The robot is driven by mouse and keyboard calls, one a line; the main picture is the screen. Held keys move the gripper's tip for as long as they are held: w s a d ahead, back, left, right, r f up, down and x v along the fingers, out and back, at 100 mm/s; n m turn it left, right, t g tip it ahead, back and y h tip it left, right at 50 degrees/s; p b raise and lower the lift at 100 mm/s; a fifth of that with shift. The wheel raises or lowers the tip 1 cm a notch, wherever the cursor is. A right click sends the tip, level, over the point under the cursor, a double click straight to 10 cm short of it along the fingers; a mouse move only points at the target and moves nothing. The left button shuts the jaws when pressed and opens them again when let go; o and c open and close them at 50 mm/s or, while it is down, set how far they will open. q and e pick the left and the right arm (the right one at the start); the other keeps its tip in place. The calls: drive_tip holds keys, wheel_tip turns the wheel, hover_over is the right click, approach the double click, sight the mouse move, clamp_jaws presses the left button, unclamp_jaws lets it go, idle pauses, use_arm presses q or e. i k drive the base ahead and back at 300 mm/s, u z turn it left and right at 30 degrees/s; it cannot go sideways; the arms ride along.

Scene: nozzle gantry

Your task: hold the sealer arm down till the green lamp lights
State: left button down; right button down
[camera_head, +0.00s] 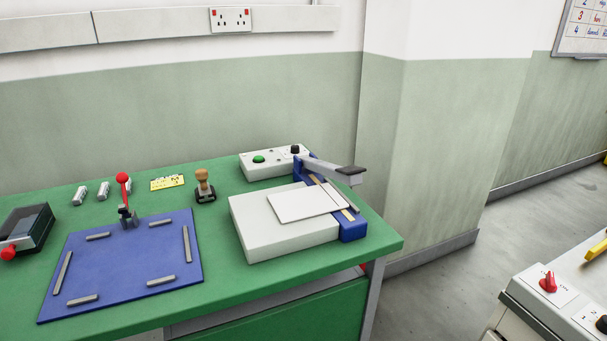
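The sealer arm (325,168) is a grey bar with a dark pad at its free end. It is raised above the blue sealer base (352,230) at the right end of the green table. A flat white sheet (300,204) lies on the pale box (262,226) beside the base, with its right edge reaching the sealing strip. A green lamp (258,159) sits on the light grey control box (262,170) behind; I cannot tell whether it is lit. Neither of my grippers is in view, and nothing touches the arm.
A wooden-handled stamp (202,182), a yellow label (167,183) and a blue board (120,265) with a red-knobbed clamp (123,180) stand to the left on the green table (220,276). Another bench with a red switch (548,282) is at lower right, across open floor.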

sight(351, 176)
drive_tip(key=u, duration=0.5)
drive_tip(key=k, duration=1.1)
drive_tip(key=z, duration=0.1)
drive_tip(key=i, duration=0.6)
drive_tip(key=z, duration=0.95)
drive_tip(key=i, duration=0.9)
drive_tip(key=u, duration=0.15)
